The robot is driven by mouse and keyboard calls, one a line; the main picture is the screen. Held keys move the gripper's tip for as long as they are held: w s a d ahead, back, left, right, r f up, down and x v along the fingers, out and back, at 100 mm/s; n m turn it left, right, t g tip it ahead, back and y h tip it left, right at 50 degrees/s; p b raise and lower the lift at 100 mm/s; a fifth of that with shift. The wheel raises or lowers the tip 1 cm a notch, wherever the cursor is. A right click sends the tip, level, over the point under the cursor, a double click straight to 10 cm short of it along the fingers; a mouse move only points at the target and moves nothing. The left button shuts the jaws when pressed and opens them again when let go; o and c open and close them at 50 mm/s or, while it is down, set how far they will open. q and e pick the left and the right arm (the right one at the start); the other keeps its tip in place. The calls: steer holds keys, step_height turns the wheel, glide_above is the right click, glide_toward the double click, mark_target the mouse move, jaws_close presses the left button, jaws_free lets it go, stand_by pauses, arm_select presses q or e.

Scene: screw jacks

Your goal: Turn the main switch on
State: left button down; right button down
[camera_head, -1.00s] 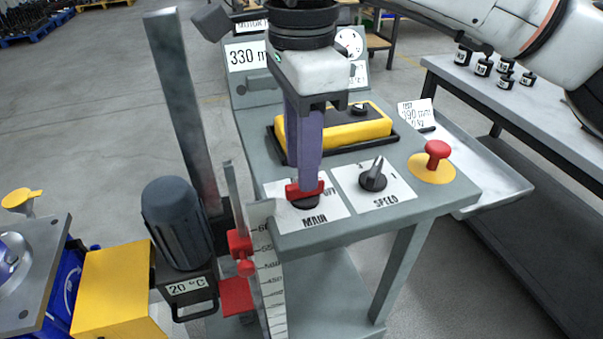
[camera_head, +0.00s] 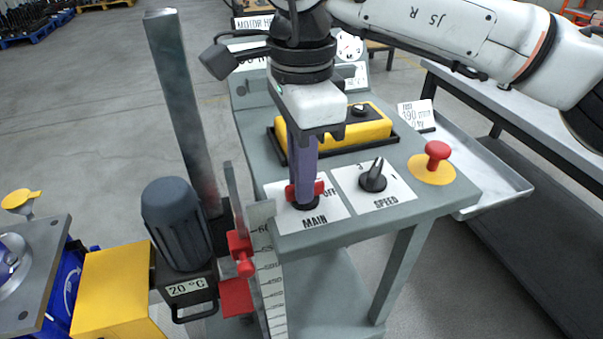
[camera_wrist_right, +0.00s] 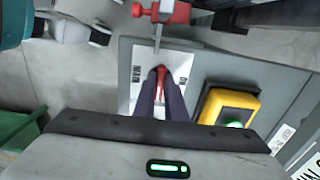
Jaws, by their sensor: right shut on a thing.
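The main switch is a red handle (camera_head: 291,191) on a dark round base over a white plate (camera_head: 315,219) marked MAIN, with OFF at its right. My right gripper (camera_head: 305,186) points down onto it, its purple fingers shut on the red handle. In the right wrist view the red handle (camera_wrist_right: 160,78) shows between the two fingertips (camera_wrist_right: 161,80). The fingers hide part of the handle and plate. My left gripper is not in view.
Right of the switch are the SPEED knob (camera_head: 373,178) and a red mushroom button (camera_head: 437,153) on yellow. A yellow box (camera_head: 362,131) sits behind the fingers. A grey motor (camera_head: 177,222) and a ruler (camera_head: 267,270) stand left of the panel.

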steer(key=shift+n, duration=1.2)
steer(key=n, duration=0.3)
steer(key=shift+s+n+p, duration=0.1)
steer(key=shift+n+p, duration=0.2)
steer(key=n, duration=0.5)
steer(key=shift+d, duration=0.15)
steer(key=n, duration=0.4)
steer(key=shift+s+d+n, duration=0.1)
steer(key=shift+n, duration=1.3)
steer(key=c, duration=1.8)
jaws_free()
